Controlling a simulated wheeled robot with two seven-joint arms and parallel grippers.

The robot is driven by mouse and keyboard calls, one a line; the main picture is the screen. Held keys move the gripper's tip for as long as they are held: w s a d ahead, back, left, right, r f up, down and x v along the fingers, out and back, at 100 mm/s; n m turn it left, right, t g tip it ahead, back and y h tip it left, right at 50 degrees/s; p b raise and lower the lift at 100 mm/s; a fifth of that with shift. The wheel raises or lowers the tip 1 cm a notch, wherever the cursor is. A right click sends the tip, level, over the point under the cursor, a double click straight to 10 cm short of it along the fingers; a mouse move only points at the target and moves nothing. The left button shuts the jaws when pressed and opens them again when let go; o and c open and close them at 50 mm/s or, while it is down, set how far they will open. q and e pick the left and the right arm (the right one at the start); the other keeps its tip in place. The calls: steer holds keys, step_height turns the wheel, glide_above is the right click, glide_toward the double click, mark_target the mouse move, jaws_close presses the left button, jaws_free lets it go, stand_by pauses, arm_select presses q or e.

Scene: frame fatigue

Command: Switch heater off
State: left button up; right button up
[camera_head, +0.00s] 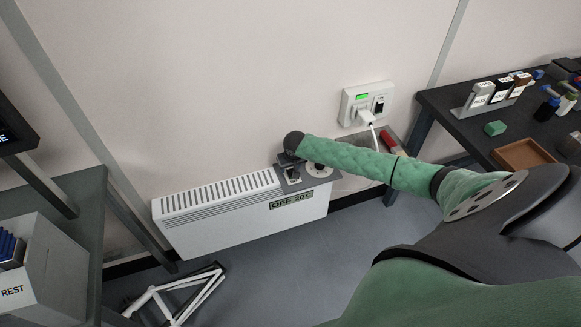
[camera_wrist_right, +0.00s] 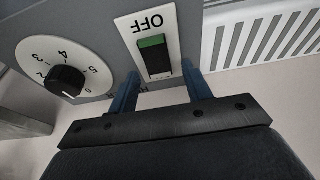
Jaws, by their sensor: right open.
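The white heater (camera_head: 240,213) stands against the wall, and its small display (camera_head: 291,200) appears to read "OFF 20" with a degree mark. In the right wrist view, its grey control panel carries a rocker switch (camera_wrist_right: 154,58) with a green end and a dark end, beside an upside-down "OFF" label. A round dial (camera_wrist_right: 66,79) with numbers and a black knob sits to the left. My right gripper (camera_wrist_right: 160,70) is open, with one blue finger on each side of the switch's near end. Contact cannot be told. In the head view, my right gripper (camera_head: 289,164) is at the panel. My left gripper is not in view.
A wall socket (camera_head: 366,103) with a white plug and cable is above right of the heater. A dark workbench (camera_head: 440,110) with tools and a brown tray (camera_head: 522,154) stands right. White frame parts (camera_head: 178,297) lie on the floor. A shelf unit (camera_head: 85,205) is left.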

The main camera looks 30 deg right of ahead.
steer(key=shift+s+r, duration=0.15)
steer(key=shift+r, duration=0.4)
steer(key=b+v, duration=0.1)
steer(key=v, duration=0.4)
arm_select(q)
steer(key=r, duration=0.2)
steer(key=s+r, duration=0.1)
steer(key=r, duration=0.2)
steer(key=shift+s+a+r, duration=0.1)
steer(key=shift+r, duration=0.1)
arm_select(e)
steer(key=shift+v, duration=0.8)
